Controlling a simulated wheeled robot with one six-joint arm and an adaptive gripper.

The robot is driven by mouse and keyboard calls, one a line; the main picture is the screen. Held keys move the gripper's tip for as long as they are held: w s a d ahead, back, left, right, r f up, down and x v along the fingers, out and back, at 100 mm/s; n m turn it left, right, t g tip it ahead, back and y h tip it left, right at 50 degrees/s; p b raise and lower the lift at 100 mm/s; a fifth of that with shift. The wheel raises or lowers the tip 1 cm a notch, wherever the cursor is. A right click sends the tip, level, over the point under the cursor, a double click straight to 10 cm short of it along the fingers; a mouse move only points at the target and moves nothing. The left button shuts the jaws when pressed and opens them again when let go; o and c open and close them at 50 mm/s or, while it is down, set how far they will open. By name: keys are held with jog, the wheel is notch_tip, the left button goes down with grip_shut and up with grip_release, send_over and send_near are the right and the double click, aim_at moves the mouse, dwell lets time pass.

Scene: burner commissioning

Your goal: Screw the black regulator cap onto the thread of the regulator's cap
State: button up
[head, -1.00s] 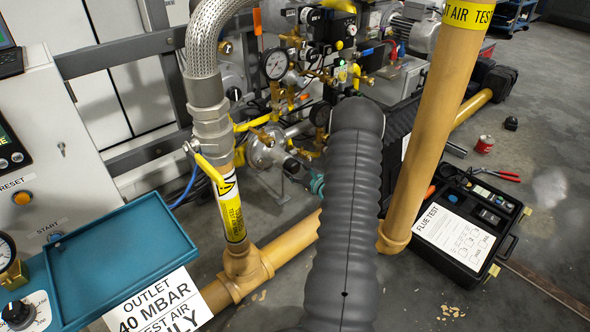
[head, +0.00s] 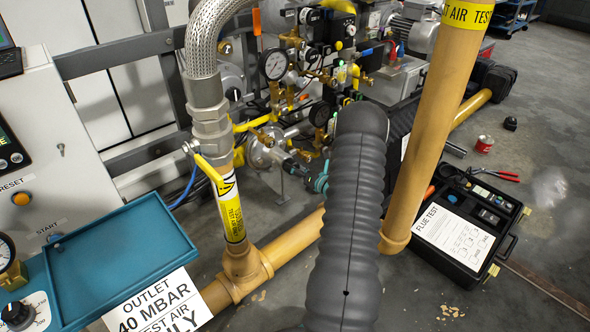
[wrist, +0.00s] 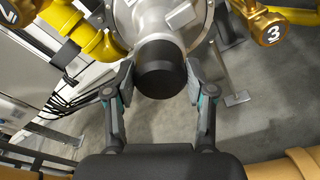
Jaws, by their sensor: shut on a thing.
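The black regulator cap (wrist: 159,62) is in the middle of the wrist view, end face toward the camera. My gripper (wrist: 160,76) has one finger on each side of it and is shut on it. The silver regulator (wrist: 165,18) is right behind the cap, and the cap lines up with its round neck. The thread is hidden behind the cap, so I cannot tell how far the cap sits on it. In the head view the regulator (head: 262,152) is left of my arm, and my gripper (head: 308,170) reaches it from the right.
Yellow pipe (wrist: 98,42) and a brass fitting marked 3 (wrist: 268,26) flank the regulator. A thick tan pipe (head: 425,140) rises right of my arm. A yellow-labelled riser (head: 232,208) and teal tray (head: 120,255) are left. An open black case (head: 470,225) lies on the floor.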

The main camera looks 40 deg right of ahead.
jog(key=shift+d+m, duration=0.1)
jog(key=shift+m, duration=0.6)
jog(key=o, duration=1.3)
jog(key=shift+m, duration=0.4)
jog(key=shift+s+d, duration=0.1)
jog(key=shift+s, duration=2.4)
jog(key=s, duration=0.4)
jog(key=s+d, duration=0.1)
jog(key=s, duration=0.3)
jog(key=s+d+r, duration=0.1)
jog(key=s, duration=0.3)
jog(key=shift+w, duration=0.1)
